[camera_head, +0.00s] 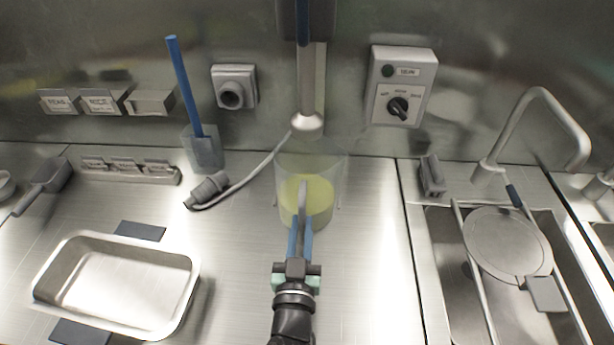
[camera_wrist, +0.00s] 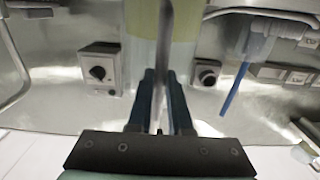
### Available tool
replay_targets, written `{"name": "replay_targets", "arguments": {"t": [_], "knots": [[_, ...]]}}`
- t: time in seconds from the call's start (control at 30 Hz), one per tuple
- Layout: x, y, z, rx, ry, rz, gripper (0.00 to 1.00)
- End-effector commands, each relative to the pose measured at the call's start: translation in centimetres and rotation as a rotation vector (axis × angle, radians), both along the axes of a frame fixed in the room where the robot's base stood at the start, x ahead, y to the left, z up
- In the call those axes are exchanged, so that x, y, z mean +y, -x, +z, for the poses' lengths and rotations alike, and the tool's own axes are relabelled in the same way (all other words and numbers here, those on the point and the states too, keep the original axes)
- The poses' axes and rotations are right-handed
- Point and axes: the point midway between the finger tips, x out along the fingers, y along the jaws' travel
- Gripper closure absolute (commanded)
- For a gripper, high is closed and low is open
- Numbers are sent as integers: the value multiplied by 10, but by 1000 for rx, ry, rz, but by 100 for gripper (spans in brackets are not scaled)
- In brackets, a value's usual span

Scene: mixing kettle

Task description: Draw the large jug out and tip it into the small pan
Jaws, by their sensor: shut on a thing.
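The large jug (camera_head: 318,204) is clear, upright, and holds yellow liquid in its lower part. It stands in the middle of the steel counter, under a vertical metal shaft. My gripper (camera_head: 301,232) is at the jug's near side, its blue fingers shut on the grey handle. In the wrist view the gripper (camera_wrist: 160,98) is closed on the thin handle, with the pale jug (camera_wrist: 143,32) behind it. The jug's base is partly hidden by my gripper. The small pan (camera_head: 117,283) is a shallow rectangular steel pan at the front left, and looks empty.
A blue-handled tool (camera_head: 186,92) stands in a clear holder at the back left. A grey plug (camera_head: 207,190) and cable lie left of the jug. A sink (camera_head: 440,250) with a tap and a round lid (camera_head: 507,243) is at right. Counter between jug and pan is clear.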

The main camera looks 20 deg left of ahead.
Motion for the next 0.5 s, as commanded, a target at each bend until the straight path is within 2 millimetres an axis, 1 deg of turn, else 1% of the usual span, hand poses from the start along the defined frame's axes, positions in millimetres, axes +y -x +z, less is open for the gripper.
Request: {"name": "replay_targets", "arguments": {"t": [0.03, 0.5], "knots": [[-2, 5, 5, -13, -3, -4, 100], [-18, 60, 4, -11, -2, -2, 100]]}}
